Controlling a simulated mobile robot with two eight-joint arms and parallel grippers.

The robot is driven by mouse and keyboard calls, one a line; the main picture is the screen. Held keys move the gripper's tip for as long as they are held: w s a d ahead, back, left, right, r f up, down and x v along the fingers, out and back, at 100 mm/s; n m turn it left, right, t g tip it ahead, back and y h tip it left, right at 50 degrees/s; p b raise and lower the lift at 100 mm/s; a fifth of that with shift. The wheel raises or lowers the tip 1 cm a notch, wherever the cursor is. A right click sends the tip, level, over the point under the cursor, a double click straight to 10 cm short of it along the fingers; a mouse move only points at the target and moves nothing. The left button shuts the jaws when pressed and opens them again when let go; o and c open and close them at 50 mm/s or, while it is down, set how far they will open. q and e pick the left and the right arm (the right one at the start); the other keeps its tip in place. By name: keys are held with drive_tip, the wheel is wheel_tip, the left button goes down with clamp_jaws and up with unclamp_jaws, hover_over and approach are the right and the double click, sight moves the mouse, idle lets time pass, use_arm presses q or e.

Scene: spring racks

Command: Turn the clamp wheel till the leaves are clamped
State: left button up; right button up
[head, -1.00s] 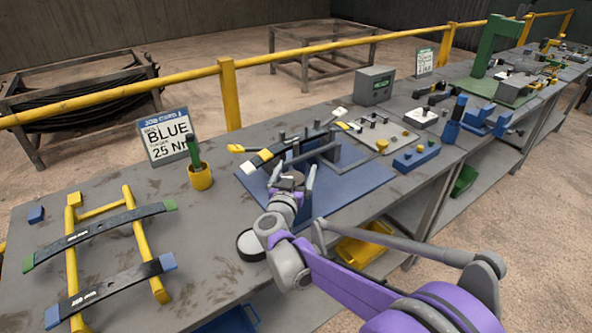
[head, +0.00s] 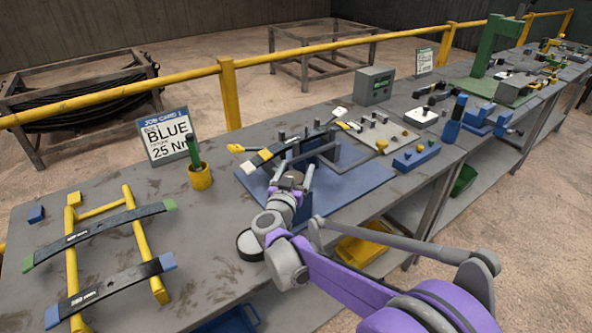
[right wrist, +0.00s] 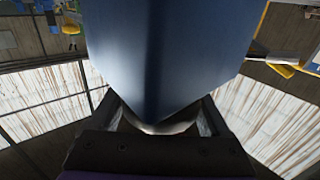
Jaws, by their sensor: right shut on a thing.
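The leaves (head: 290,149), a dark curved stack with a yellow band, lie across the blue clamp fixture (head: 345,188) on the bench. My right gripper (head: 290,183) is at the near side of the fixture, below the leaves. In the right wrist view, its two fingers (right wrist: 160,122) are shut on a pale curved edge, seemingly the clamp wheel (right wrist: 165,128). A large blue part of the fixture (right wrist: 165,50) hides most of the wheel. I cannot tell whether the leaves are pressed tight. My left gripper is not in view.
A yellow rack (head: 75,255) with two dark leaves stands at the left. A job card (head: 167,137) reads BLUE, 25 Nm, beside a yellow cup (head: 200,177). Blue blocks (head: 416,157) lie to the right.

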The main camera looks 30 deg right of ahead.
drive_tip(key=shift+g, duration=0.3)
drive_tip(key=m+g+h, duration=0.1)
drive_tip(key=g, duration=0.1)
drive_tip(key=m+g+h, duration=0.1)
drive_tip(key=m+g, duration=0.1)
drive_tip(key=s+m+g+h+b, duration=0.1)
drive_tip(key=m+g+h, duration=0.1)
drive_tip(key=shift+s+d, duration=0.1)
drive_tip(key=shift+d, duration=0.25)
drive_tip(key=m+g, duration=0.1)
drive_tip(key=g, duration=0.1)
drive_tip(key=s+m+g, duration=0.1)
drive_tip(key=m+g, duration=0.1)
drive_tip(key=g, duration=0.1)
drive_tip(key=m+g+h, duration=0.1)
drive_tip(key=m+g, duration=0.1)
drive_tip(key=g, duration=0.1)
drive_tip(key=shift+s+d+p, duration=0.15)
drive_tip(key=shift+s+p, duration=0.15)
drive_tip(key=shift+s, duration=0.05)
drive_tip(key=shift+m+g, duration=0.3)
drive_tip(key=shift+g, duration=0.1)
drive_tip(key=o, duration=1.2)
drive_tip(key=w+a, duration=0.1)
drive_tip(key=a, duration=0.9)
drive_tip(key=shift+w+a, duration=0.25)
drive_tip(key=shift+a, duration=0.1)
